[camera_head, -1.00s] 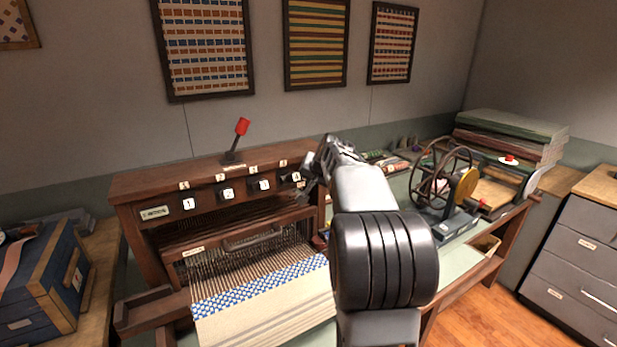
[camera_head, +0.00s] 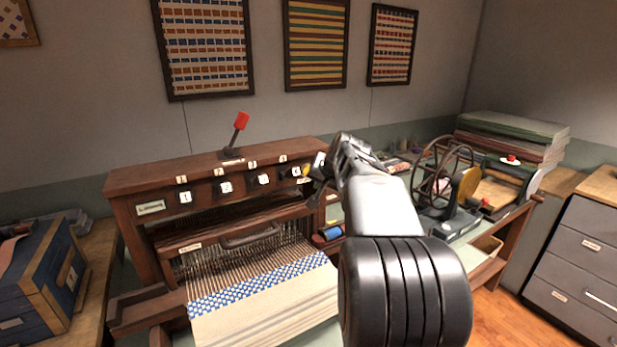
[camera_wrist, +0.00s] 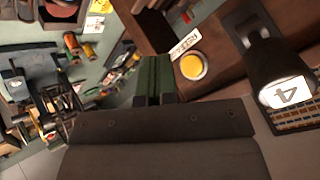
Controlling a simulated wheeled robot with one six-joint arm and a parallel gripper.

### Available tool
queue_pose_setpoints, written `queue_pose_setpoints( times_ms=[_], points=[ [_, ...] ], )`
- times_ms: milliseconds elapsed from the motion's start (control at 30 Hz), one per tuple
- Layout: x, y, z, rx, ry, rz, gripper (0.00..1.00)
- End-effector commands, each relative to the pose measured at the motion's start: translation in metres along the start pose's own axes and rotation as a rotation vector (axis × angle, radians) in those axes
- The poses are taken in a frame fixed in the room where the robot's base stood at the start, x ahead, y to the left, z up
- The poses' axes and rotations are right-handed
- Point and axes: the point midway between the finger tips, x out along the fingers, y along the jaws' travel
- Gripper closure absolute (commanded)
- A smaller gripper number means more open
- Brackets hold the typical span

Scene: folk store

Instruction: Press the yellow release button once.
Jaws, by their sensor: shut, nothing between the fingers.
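The yellow release button (camera_wrist: 193,66) is a round yellow disc in a pale ring on the loom's brown wooden front (camera_head: 150,191). In the wrist view it sits beside a white label (camera_wrist: 185,44) and left of the black key marked 4 (camera_wrist: 285,92). My gripper (camera_wrist: 153,78) shows its dark green fingers together and empty, just left of the button in the picture. I cannot tell its exact distance from the wood. In the head view my gripper (camera_head: 318,186) is at the right end of the loom's key row, and the button is hard to make out there.
Keys marked 1 (camera_head: 185,197) and 2 (camera_head: 226,187) stand left along the same panel. A red-tipped lever (camera_head: 240,120) rises from the loom top. Cloth (camera_head: 265,300) lies in front. A spoked wheel winder (camera_head: 440,180) stands right of my arm.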

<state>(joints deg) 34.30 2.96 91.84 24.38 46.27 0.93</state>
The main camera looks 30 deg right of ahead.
Motion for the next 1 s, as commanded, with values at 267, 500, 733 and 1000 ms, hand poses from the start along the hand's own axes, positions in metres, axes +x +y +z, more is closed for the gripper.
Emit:
queue_pose_setpoints(
  times_ms=[267, 500, 733, 1000],
  points=[
    [-0.0090, 0.0067, 0.0071, 0.000, 0.000, 0.000, 1.00],
    [-0.0096, 0.0066, 0.0069, 0.000, 0.000, 0.000, 1.00],
    [-0.0094, 0.0066, 0.0068, 0.000, 0.000, 0.000, 1.00],
    [-0.0093, 0.0066, 0.0068, 0.000, 0.000, 0.000, 1.00]
  ],
)
